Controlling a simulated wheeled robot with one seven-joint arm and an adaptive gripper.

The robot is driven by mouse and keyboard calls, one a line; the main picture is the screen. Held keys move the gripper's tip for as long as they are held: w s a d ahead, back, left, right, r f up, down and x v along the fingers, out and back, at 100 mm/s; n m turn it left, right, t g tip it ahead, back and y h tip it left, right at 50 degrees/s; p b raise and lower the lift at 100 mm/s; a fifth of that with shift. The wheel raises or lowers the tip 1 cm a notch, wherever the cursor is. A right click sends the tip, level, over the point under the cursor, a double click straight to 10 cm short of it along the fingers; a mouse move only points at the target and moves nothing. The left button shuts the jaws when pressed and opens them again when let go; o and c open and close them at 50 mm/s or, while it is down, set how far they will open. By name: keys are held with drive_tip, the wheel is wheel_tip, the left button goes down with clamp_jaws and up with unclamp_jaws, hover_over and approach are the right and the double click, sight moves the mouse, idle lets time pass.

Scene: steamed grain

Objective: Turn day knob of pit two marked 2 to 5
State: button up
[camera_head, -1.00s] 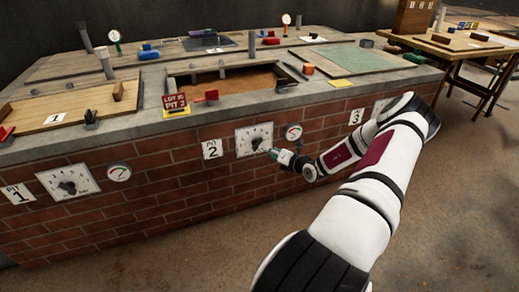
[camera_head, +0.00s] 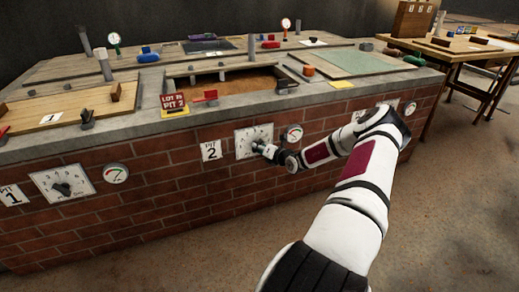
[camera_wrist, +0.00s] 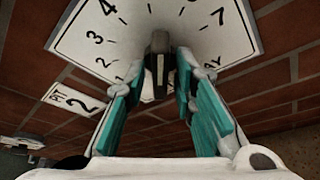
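The pit two dial plate (camera_head: 245,135) is a white numbered square on the brick front, beside a sign reading PIT 2 (camera_head: 211,151). My gripper (camera_head: 258,146) is at this dial and hides most of its knob in the head view. In the wrist view, the dark knob (camera_wrist: 158,58) stands between the teal-padded fingers of my gripper (camera_wrist: 160,75). The fingers are apart, one on each side, with narrow gaps showing beside the knob. Numbers 1 to 4 show at the left of the plate (camera_wrist: 75,30). I cannot tell clearly which number the knob points at.
A round gauge (camera_head: 294,133) is just right of the dial, close to my arm. Pit one has its own dial (camera_head: 62,183) and gauge at the left. The pit three sign is behind my arm. The floor in front of the bricks is clear.

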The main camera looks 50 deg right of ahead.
clamp_jaws()
drive_tip(key=p, duration=0.3)
drive_tip(key=shift+w+a+r+n, duration=0.1)
drive_tip(key=shift+a+r+n, duration=0.1)
drive_tip(key=shift+n, duration=0.2)
drive_tip(key=shift+f+n+g+h+p, duration=0.15)
drive_tip(key=shift+n+g+h+p, duration=0.2)
drive_tip(key=shift+p, duration=0.7)
drive_tip(key=shift+o, duration=2.1)
unclamp_jaws()
drive_tip(key=shift+f, duration=0.1)
drive_tip(key=shift+d, duration=0.1)
